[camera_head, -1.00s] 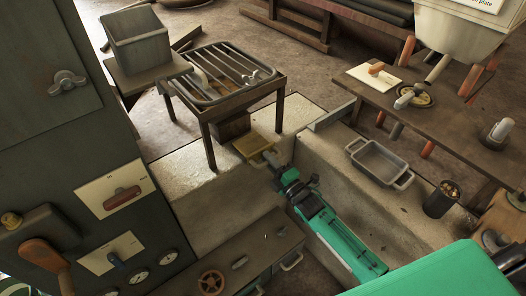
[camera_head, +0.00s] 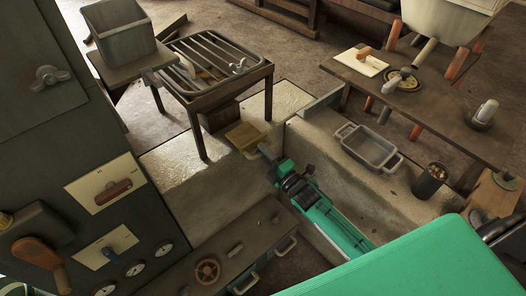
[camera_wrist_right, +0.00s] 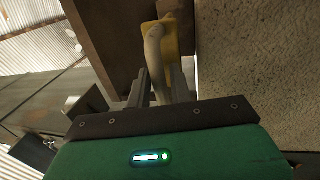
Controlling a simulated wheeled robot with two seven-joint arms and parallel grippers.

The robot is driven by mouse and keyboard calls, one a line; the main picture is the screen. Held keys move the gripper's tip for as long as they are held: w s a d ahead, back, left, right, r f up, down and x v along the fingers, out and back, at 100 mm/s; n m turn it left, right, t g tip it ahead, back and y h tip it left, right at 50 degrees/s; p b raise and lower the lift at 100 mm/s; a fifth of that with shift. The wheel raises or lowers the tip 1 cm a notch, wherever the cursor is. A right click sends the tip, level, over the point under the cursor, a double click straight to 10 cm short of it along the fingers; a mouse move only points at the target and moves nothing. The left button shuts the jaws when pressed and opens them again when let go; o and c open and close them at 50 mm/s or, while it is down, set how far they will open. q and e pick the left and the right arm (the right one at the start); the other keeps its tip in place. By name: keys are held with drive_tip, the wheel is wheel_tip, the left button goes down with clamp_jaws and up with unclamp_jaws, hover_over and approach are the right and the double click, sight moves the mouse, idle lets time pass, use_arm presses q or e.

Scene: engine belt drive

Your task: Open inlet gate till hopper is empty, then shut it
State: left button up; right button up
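My right gripper (camera_head: 264,149) reaches over the floor opening beside the stone ledge, at a yellow plate (camera_head: 246,136) with a pale curved handle. In the right wrist view the handle (camera_wrist_right: 153,45) runs down from the yellow plate (camera_wrist_right: 172,40) to between the two grey fingers (camera_wrist_right: 161,88). I cannot tell whether they grip it. Whether this plate is the inlet gate is not marked. A cream tapered bin (camera_head: 445,25), hopper-like, stands upper right; its inside is not visible. My left gripper is not in view.
A barred grate table (camera_head: 212,60) and grey box (camera_head: 118,32) stand upper left. A panel with switches (camera_head: 110,190) is at the left. A grey tray (camera_head: 368,148) and dark cup (camera_head: 430,180) sit on the right ledge.

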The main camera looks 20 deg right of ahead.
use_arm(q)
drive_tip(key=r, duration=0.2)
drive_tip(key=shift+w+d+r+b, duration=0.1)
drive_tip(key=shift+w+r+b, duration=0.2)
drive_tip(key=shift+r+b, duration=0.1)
use_arm(e)
drive_tip(key=v, duration=1.3)
